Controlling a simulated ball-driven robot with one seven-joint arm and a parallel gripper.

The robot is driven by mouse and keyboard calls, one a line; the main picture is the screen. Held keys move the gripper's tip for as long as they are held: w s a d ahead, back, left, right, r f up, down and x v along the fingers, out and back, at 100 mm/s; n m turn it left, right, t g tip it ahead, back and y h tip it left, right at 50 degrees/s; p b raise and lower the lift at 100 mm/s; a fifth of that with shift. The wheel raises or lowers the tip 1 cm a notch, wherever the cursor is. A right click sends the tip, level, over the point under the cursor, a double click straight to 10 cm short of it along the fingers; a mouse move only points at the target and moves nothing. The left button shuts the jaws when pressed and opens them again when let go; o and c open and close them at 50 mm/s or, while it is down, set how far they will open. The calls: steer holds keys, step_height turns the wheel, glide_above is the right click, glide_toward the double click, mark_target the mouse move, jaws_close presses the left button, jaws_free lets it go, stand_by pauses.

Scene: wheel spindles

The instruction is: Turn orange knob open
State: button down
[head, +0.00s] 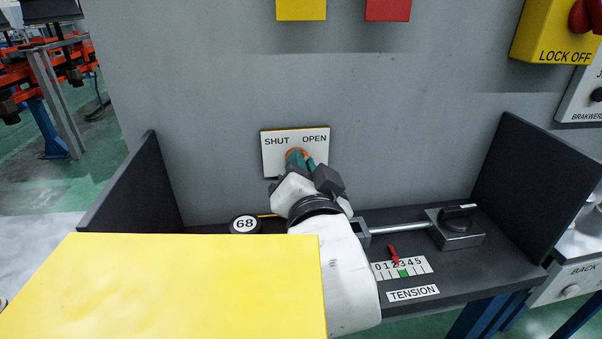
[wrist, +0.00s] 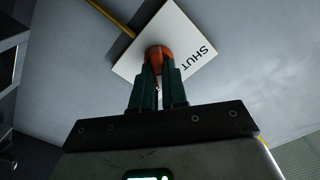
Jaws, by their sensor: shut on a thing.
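The orange knob (head: 297,153) sits on a white plate (head: 271,160) marked SHUT at its left and OPEN at its right, on a grey wall panel. In the head view the knob is mostly covered by my gripper (head: 298,158). In the wrist view the knob (wrist: 158,56) sits between the green fingertips of my gripper (wrist: 158,68), which are shut on it. The word SHUT shows on the plate (wrist: 180,22) in the wrist view. The OPEN word and any pointer on the knob are hidden there.
Below the plate is a dark shelf with side walls (head: 510,165), a round 68 tag (head: 245,225), a tension scale (head: 402,267) and a black-handled block (head: 456,225). A yellow LOCK OFF box (head: 545,35) is at upper right. A yellow surface fills the lower left.

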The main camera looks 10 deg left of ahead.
steer(key=shift+f+m+b, duration=0.1)
steer(key=shift+m+b, duration=0.2)
steer(key=shift+m, duration=0.5)
steer(key=c, duration=1.2)
jaws_free()
steer(key=shift+w+d, duration=0.1)
steer(key=shift+o, duration=0.2)
steer(key=p+v, duration=0.1)
steer(key=v, duration=0.9)
steer(key=shift+s, duration=0.4)
